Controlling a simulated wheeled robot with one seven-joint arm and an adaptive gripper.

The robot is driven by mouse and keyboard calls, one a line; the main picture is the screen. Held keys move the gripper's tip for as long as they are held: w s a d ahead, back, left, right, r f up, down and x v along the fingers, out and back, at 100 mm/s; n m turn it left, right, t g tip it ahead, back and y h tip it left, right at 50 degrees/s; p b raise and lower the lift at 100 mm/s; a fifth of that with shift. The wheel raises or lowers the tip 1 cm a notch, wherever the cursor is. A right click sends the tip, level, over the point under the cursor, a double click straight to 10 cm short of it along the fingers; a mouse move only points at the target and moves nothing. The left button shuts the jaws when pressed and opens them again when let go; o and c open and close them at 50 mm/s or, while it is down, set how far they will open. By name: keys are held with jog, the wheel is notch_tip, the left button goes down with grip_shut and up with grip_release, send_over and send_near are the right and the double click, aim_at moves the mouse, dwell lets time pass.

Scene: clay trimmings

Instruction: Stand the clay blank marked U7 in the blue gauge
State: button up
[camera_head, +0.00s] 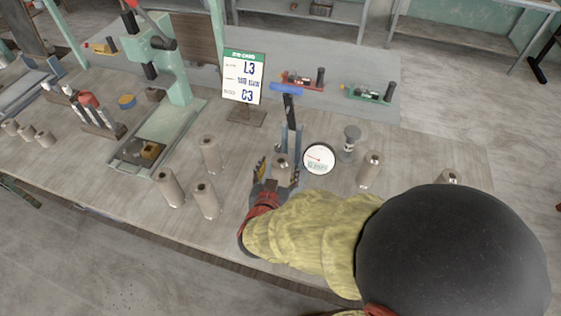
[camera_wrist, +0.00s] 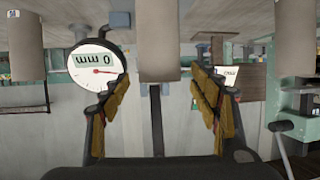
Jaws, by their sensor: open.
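A grey-brown clay blank (camera_head: 281,170) stands upright between the spread fingers of my gripper (camera_head: 277,176). In the wrist view, which is upside down, this blank (camera_wrist: 157,40) is between the yellow finger pads (camera_wrist: 160,110), with gaps on both sides. The gauge has a blue handle (camera_head: 287,89), an upright column and a round white dial (camera_head: 318,158). The dial also shows in the wrist view (camera_wrist: 96,68) and reads 0 mm. The blank is close to the gauge column; I cannot tell whether it is seated in the gauge. No U7 mark is legible.
Three blanks (camera_head: 205,199) stand to the left of my gripper. Another blank (camera_head: 368,170) stands to the right, and one (camera_head: 448,177) is partly hidden by my arm. A sign (camera_head: 243,80), a green press (camera_head: 176,80) and a small grey stand (camera_head: 349,143) are nearby.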

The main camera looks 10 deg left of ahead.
jog(key=p+v, duration=0.2)
jog(key=v, duration=0.6)
jog(key=shift+s, duration=0.25)
jog(key=shift+r, duration=0.1)
jog(key=w+r+g+y, duration=0.2)
jog(key=w+r+y, duration=0.25)
jog(key=r, duration=0.25)
jog(key=d+r+g, duration=0.2)
jog(key=d+r, duration=0.4)
jog(key=s+d+g+h, duration=0.1)
jog(key=s+d, duration=0.4)
jog(key=d, duration=0.3)
jog(key=s+d+r+g+h, duration=0.1)
jog(key=s+d, duration=0.3)
jog(key=d, duration=0.4)
jog(key=s+d+r+g+h, duration=0.1)
jog(key=s+d+h, duration=0.2)
jog(key=s+d, duration=0.2)
jog(key=d, duration=0.3)
jog(key=shift+s+d+m+g, duration=0.3)
jog(key=shift+s+d+g, duration=0.05)
jog(key=shift+g, duration=0.05)
